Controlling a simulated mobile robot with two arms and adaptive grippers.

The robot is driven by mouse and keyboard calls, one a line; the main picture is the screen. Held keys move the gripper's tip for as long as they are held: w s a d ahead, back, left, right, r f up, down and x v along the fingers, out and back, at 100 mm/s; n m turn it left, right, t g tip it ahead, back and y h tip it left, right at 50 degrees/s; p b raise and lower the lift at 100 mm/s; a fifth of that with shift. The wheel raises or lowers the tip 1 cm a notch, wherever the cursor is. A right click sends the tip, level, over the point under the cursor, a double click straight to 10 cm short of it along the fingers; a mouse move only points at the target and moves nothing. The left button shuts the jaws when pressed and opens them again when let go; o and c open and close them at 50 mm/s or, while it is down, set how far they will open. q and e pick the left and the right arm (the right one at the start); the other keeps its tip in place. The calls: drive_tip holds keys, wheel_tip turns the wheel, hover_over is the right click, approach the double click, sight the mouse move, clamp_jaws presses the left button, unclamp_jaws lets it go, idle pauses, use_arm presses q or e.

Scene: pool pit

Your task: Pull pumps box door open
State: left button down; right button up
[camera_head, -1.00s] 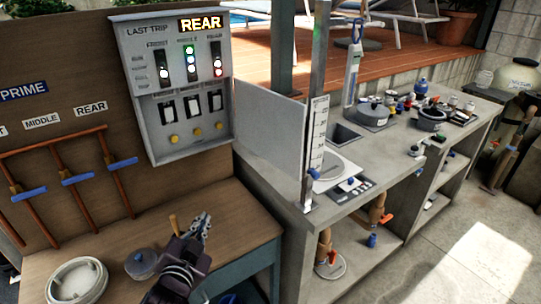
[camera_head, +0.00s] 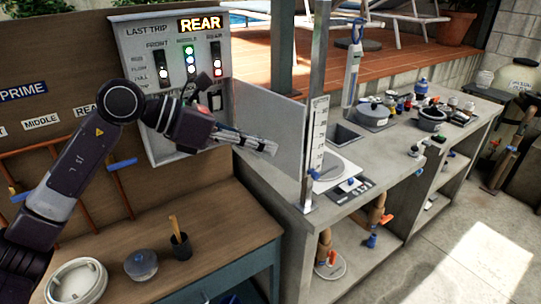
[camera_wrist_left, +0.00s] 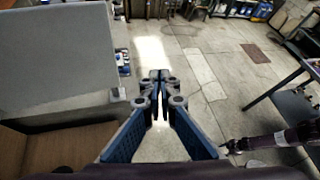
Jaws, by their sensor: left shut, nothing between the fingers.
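The pumps box (camera_head: 132,50) is a light grey panel with lights and switches on the wooden board. Its door (camera_head: 268,120), a flat grey plate, stands swung out from the box's right edge. My left gripper (camera_head: 274,147) reaches across the box's lower right, fingers pointing right, shut and empty. In the head view its tips overlap the door; I cannot tell if they touch it. In the left wrist view the closed tips (camera_wrist_left: 160,76) are apart from a grey plate at left, likely the door (camera_wrist_left: 55,60). A dark arm at lower right, likely my right, ends in a gripper (camera_wrist_left: 232,146), too small to read.
A metal post (camera_head: 313,100) stands just beyond the door's outer edge. A stone counter (camera_head: 365,150) with pots and bottles lies to the right. Below the box, a wooden bench (camera_head: 215,215) holds a dark cup (camera_head: 181,246) and a white round dish (camera_head: 75,283).

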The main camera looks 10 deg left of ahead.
use_arm(q)
drive_tip(key=w+a+y, duration=0.2)
drive_tip(key=a+y, duration=0.2)
drive_tip(key=a, duration=0.5)
drive_tip(key=w+d+r+p+x, duration=0.1)
drive_tip(key=p+x, duration=0.4)
drive_tip(key=x, duration=0.8)
drive_tip(key=shift+w+d+r+t, duration=0.3)
drive_tip(key=shift+w+d, duration=0.05)
drive_tip(key=shift+d, duration=0.15)
